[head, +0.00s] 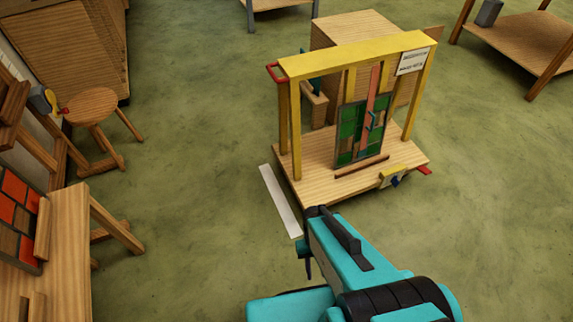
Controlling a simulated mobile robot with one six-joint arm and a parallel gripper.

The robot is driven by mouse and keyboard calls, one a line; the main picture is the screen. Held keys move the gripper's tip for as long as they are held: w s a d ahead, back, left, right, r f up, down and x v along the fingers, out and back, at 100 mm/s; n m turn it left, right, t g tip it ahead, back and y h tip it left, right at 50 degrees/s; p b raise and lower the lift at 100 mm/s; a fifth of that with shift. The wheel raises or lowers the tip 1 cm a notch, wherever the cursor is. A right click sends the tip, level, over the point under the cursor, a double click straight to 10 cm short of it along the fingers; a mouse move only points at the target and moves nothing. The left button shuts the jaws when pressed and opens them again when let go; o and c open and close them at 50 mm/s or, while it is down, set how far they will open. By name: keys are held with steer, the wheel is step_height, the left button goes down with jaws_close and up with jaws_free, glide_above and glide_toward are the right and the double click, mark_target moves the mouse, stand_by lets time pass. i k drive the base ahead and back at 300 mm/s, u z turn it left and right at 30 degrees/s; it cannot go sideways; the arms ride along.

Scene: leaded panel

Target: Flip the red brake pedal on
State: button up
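A small red pedal (425,169) sticks out at the right front edge of a low wooden cart (310,165). It looks small, and I cannot tell whether it is up or down. A yellow block with a dark blue part (395,178) sits on the cart's front edge beside the pedal. My gripper (308,240) is at the end of my teal arm, in front of the cart's near-left corner. It is to the left of the pedal and apart from it in the picture. Its fingers are mostly hidden by the arm, so its opening does not show.
The cart bears a yellow frame (350,60) with a red handle (277,72) and a green leaded panel (350,128). A white strip (280,202) lies on the floor left of the cart. A bench (65,230) and stool (92,105) stand left. Floor right of the cart is clear.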

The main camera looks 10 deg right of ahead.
mark_target(423, 170)
steer(key=i, duration=0.3)
steer(key=z, duration=0.1)
steer(key=k, duration=0.5)
steer(key=z, duration=0.6)
steer(key=i, duration=0.35)
steer(key=z, duration=0.35)
